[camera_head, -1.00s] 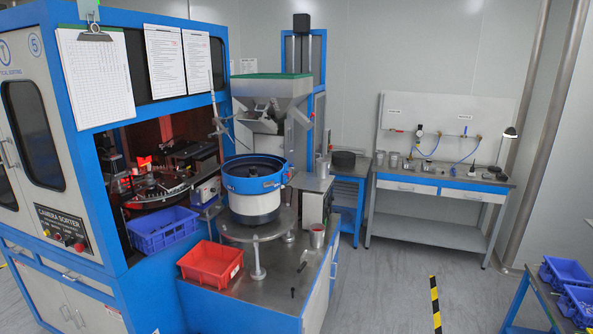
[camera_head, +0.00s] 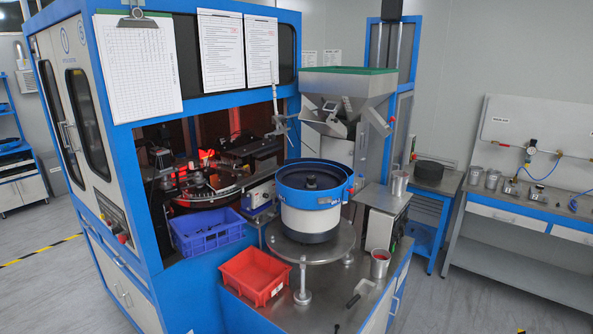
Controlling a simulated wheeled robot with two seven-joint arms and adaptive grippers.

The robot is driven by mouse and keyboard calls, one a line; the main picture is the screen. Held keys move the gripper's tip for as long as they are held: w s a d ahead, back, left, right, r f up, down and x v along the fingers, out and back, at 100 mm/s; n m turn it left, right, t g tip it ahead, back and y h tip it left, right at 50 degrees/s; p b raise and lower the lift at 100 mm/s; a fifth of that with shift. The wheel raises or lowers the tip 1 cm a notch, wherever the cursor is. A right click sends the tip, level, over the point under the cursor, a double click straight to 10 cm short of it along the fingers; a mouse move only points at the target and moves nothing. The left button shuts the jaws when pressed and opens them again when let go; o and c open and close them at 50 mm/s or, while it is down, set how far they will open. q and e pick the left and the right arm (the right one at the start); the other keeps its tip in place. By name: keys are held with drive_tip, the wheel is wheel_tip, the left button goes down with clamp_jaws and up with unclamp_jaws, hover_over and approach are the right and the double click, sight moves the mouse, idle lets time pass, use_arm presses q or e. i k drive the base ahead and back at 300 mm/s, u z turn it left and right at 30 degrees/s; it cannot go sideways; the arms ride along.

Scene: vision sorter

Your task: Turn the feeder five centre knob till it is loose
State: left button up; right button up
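The feeder (camera_head: 310,222) is a round bowl with a blue rim and a white lower body, on a round metal plate with short legs. Its dark centre knob (camera_head: 311,184) stands up in the middle of the bowl and looks small from here. Whether the knob is tight or loose cannot be told. Neither of my grippers shows in the head view.
A red bin (camera_head: 254,290) and a blue bin (camera_head: 188,240) sit left of the feeder. A hopper (camera_head: 345,88) hangs behind and above it. The sorter cabinet (camera_head: 110,180) stands at left. Floor is free at right.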

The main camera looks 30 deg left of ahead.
sight(311, 179)
drive_tip(key=u, duration=0.7)
drive_tip(key=i, duration=0.9)
drive_tip(key=u, duration=1.15)
drive_tip(key=i, duration=0.2)
drive_tip(key=u, duration=0.1)
